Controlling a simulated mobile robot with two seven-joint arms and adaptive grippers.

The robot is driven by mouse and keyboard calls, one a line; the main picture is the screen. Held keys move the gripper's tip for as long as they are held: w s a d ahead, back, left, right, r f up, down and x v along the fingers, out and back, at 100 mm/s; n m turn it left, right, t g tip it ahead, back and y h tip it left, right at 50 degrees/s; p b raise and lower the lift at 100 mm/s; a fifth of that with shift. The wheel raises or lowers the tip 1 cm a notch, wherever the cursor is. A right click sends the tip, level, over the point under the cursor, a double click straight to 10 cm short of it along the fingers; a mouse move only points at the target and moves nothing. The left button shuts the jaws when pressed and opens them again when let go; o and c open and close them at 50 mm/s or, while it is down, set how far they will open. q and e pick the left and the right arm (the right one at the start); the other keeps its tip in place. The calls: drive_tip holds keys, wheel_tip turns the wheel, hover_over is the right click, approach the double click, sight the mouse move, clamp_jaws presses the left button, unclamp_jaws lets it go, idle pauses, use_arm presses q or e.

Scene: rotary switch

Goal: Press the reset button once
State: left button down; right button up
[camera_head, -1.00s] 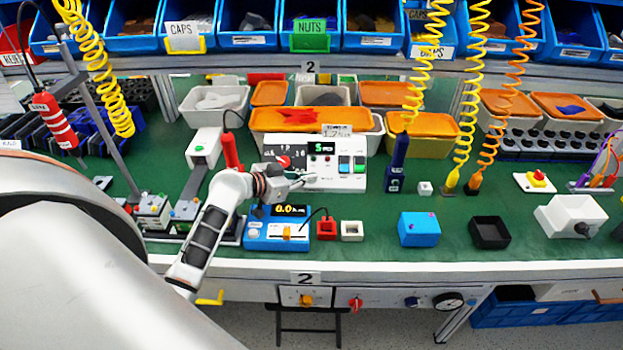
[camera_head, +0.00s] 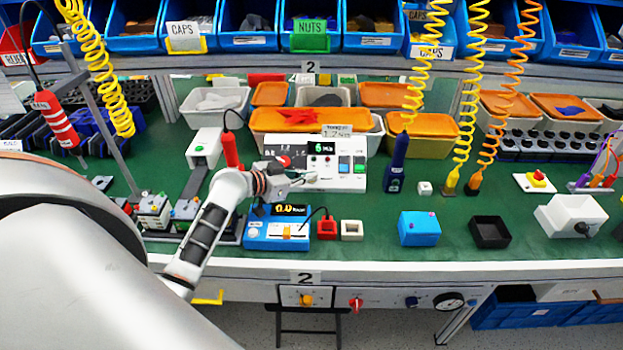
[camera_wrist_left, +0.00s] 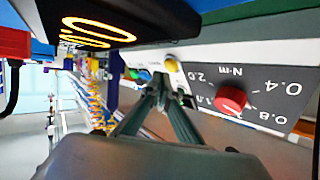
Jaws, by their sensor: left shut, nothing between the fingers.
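A white tester box (camera_head: 323,183) stands on the green bench, with a red knob (camera_head: 284,161), a small lit display (camera_head: 322,148), a blue button (camera_head: 345,163) and a green button (camera_head: 360,163) on its face. I cannot read which one is labelled reset. My left gripper (camera_head: 311,177) is shut and empty, at the lower middle of that face, left of the blue button. In the left wrist view its fingertips (camera_wrist_left: 161,84) point toward the panel, near a yellow button (camera_wrist_left: 171,63) and left of the red knob (camera_wrist_left: 231,100). Contact cannot be told. My right gripper is not in view.
A blue device (camera_head: 277,234) with a display sits just below my left gripper. Small red and white blocks (camera_head: 352,230) stand to its right. An orange-lidded bin (camera_head: 300,119) is behind the tester. A dark blue driver (camera_head: 397,160) hangs to the right.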

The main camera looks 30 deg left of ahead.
use_arm(q)
drive_tip(key=shift+s+f, duration=0.2)
drive_tip(key=shift+f, duration=0.7)
drive_tip(key=shift+s+d+f+g, duration=0.15)
drive_tip(key=shift+d+f+g, duration=0.05)
drive_tip(key=shift+d+g, duration=0.1)
drive_tip(key=shift+p, duration=0.3)
drive_tip(key=shift+s+d+r+p, duration=0.2)
drive_tip(key=shift+r+p, duration=0.15)
drive_tip(key=shift+p, duration=0.2)
drive_tip(key=shift+s+d+r+p, duration=0.1)
drive_tip(key=shift+s+r+p, duration=0.15)
drive_tip(key=shift+p, duration=0.25)
drive_tip(key=s+r+p, duration=0.2)
drive_tip(key=r+p, duration=0.1)
drive_tip(key=shift+d, duration=0.35)
drive_tip(key=shift+w, duration=0.1)
